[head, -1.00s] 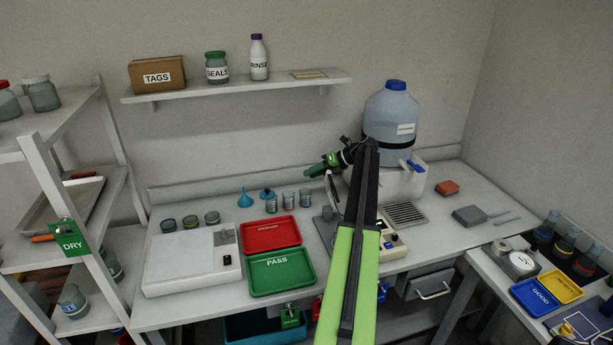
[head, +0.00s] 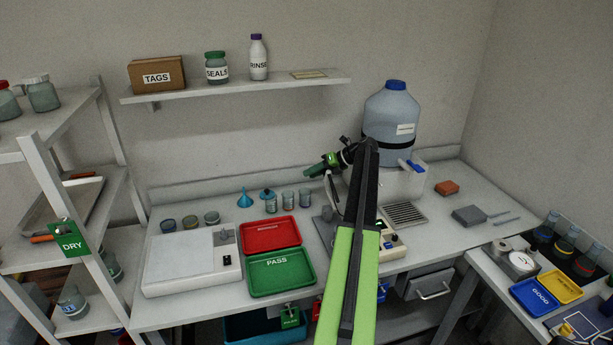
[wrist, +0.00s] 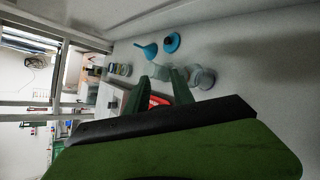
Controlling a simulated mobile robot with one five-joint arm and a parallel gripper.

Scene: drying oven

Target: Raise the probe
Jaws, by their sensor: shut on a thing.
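My gripper (head: 318,168), with green fingers, points left above the bench behind my forearm. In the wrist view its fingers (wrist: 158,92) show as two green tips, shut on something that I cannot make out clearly. I cannot pick out the probe with certainty in either view. A slim pale and dark upright piece (head: 332,190) shows just below the gripper, beside a grey base plate (head: 325,232). A cream control box (head: 393,245) with buttons stands right of my forearm, which hides much of this area.
A red tray (head: 272,222) and a green PASS tray (head: 282,281) lie left of my arm, with several small beakers (head: 288,199) behind. A large blue-capped carboy (head: 391,121) stands behind right. A shelf (head: 230,92) runs above. The bench's right part has free room.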

